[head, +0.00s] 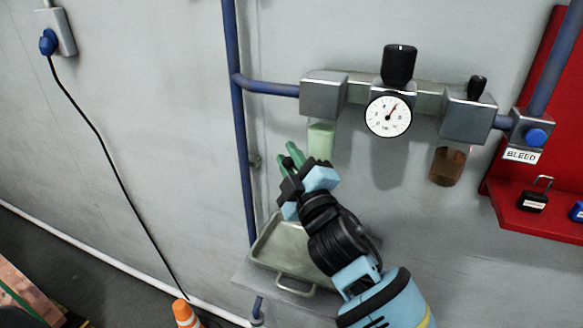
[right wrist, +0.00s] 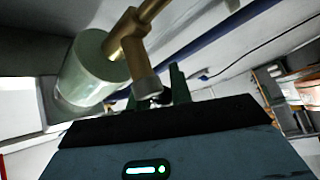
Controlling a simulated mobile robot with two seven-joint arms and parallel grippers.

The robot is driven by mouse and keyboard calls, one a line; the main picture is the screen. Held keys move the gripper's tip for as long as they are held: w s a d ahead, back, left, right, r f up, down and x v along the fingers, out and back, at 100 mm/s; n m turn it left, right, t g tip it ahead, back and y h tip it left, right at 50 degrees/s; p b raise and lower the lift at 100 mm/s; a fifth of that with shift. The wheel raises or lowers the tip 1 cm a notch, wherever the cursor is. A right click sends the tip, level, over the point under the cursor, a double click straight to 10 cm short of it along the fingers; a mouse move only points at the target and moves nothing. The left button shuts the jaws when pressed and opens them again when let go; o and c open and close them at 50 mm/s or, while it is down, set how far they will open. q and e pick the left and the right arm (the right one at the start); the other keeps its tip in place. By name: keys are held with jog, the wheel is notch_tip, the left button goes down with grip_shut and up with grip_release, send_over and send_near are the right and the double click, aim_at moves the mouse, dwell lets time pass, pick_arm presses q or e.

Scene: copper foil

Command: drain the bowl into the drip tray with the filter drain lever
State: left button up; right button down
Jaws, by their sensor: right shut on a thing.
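The filter bowl (head: 321,140) is a pale green, see-through cup under the left metal block of the wall unit. In the right wrist view the bowl (right wrist: 84,74) shows close up, with the brass drain lever (right wrist: 132,55) beside it. My right gripper (head: 291,158) is just below and left of the bowl, shut on the lever's grey-tipped end. The lever is hidden in the head view. The drip tray (head: 285,278) is a shallow grey-green pan below, partly covered by my right arm. I cannot tell the liquid level in the bowl. My left gripper is out of view.
A pressure gauge (head: 388,116), a black knob (head: 399,65) and a brown bowl (head: 447,166) are to the right. A blue pipe (head: 237,120) runs down the wall at left. A red board (head: 540,215) holds padlocks. An orange cone (head: 184,313) stands below.

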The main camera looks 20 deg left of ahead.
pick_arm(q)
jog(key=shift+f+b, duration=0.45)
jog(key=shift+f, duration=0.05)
pick_arm(e)
jog(key=shift+d+r+m+t, duration=0.1)
jog(key=shift+m+t, duration=0.2)
jog(key=shift+m, duration=0.2)
jog(key=shift+r, duration=0.1)
jog(key=c, duration=1.3)
grip_release()
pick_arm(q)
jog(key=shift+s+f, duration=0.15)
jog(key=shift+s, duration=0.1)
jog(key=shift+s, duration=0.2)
